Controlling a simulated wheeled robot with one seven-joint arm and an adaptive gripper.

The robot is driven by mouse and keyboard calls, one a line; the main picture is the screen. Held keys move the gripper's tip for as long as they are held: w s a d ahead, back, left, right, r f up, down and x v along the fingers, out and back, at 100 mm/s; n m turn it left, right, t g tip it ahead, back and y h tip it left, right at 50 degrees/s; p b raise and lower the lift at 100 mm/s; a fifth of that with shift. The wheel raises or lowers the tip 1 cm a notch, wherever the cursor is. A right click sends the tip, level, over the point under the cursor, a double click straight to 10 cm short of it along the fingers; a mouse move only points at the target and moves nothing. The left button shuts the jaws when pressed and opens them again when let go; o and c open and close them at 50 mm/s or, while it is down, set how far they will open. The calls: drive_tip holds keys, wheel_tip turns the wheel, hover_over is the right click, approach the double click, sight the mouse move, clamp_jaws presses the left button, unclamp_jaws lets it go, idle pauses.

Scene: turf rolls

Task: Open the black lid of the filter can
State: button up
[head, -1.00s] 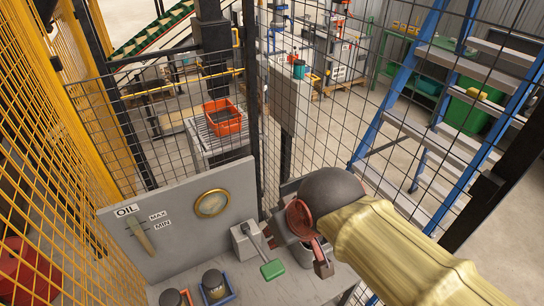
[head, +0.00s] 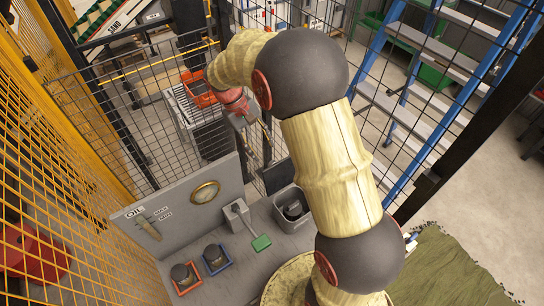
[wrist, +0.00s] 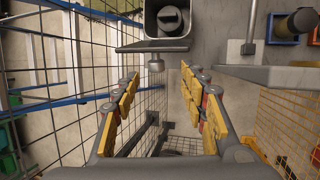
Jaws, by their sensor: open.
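The filter can (head: 296,224) is a grey square box on the bench, with its top open. A round dark filter (head: 293,208) shows inside it, also in the wrist view (wrist: 170,20). The dark lid (head: 279,177) stands raised at the can's back edge. In the wrist view the lid (wrist: 152,47) is seen nearly edge-on, with its grey knob (wrist: 156,63) on the side facing me. My gripper (wrist: 159,72) is open and empty, its yellow-padded fingers on either side of the knob's line of sight, apart from it.
A lever with a green handle (head: 261,243) stands left of the can. Jars in an orange tray (head: 184,283) and a blue tray (head: 217,265) sit farther left. An oil panel (head: 180,205) with a gauge backs the bench. Wire mesh fencing (head: 110,140) rises behind.

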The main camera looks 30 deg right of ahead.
sight(272, 163)
drive_tip(key=shift+g, duration=0.4)
drive_tip(key=shift+w+d+f+p+x, duration=0.15)
drive_tip(key=shift+w+x, duration=0.15)
drive_tip(key=shift+x, duration=1.35)
drive_tip(key=shift+w+d+p+x, duration=0.1)
drive_tip(key=shift+w+p+x, duration=0.15)
drive_tip(key=shift+x, duration=1.4)
drive_tip(key=shift+w+d+f+p+x, duration=0.1)
drive_tip(key=shift+w+x, duration=0.2)
drive_tip(key=shift+x, duration=1.35)
drive_tip(key=c, duration=0.3)
drive_tip(key=c, duration=0.8)
clamp_jaws()
